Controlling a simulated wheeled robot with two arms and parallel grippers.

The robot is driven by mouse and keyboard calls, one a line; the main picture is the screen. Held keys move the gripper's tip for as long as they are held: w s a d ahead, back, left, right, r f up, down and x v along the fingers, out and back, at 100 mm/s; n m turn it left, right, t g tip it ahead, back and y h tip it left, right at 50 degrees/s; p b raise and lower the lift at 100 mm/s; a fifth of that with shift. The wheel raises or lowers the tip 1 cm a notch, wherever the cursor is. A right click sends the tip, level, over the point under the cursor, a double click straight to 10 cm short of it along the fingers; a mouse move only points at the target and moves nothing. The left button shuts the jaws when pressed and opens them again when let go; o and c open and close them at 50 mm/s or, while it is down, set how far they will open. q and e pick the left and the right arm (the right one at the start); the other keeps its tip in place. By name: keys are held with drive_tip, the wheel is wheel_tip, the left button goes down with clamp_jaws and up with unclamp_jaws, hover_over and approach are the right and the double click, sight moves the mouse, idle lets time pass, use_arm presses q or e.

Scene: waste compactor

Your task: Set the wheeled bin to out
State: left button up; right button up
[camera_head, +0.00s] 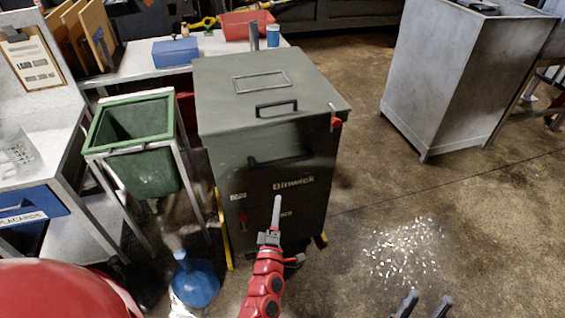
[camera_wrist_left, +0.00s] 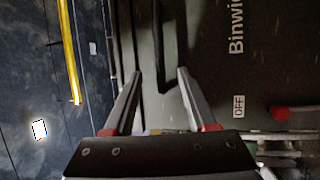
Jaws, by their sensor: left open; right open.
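No separate wheeled bin can be made out. The grey-green Binwick compactor (camera_head: 320,218) stands in the middle with its front closed. Its black front handle (camera_head: 280,160) also shows in the left wrist view (camera_wrist_left: 163,40), between and beyond the fingertips. My left gripper (camera_head: 276,208) is in front of the compactor's lower front. In the wrist view the left gripper (camera_wrist_left: 158,75) is open and empty; I cannot tell whether it touches the handle. A red knob (camera_wrist_left: 281,113) sits beside the OFF label (camera_wrist_left: 238,105). My right gripper (camera_head: 425,302) is open and empty over the floor.
A black handle (camera_head: 276,107) is on the compactor's top and a red lever (camera_head: 335,119) at its right edge. A grey cabinet (camera_head: 450,85) stands right. Floor between is clear except white scraps (camera_head: 408,250).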

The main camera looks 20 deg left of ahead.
sight(283, 163)
use_arm(q)
drive_tip(key=x, duration=1.7)
drive_tip(key=shift+r, duration=0.15)
drive_tip(key=shift+s, duration=0.1)
clamp_jaws()
idle(0.6)
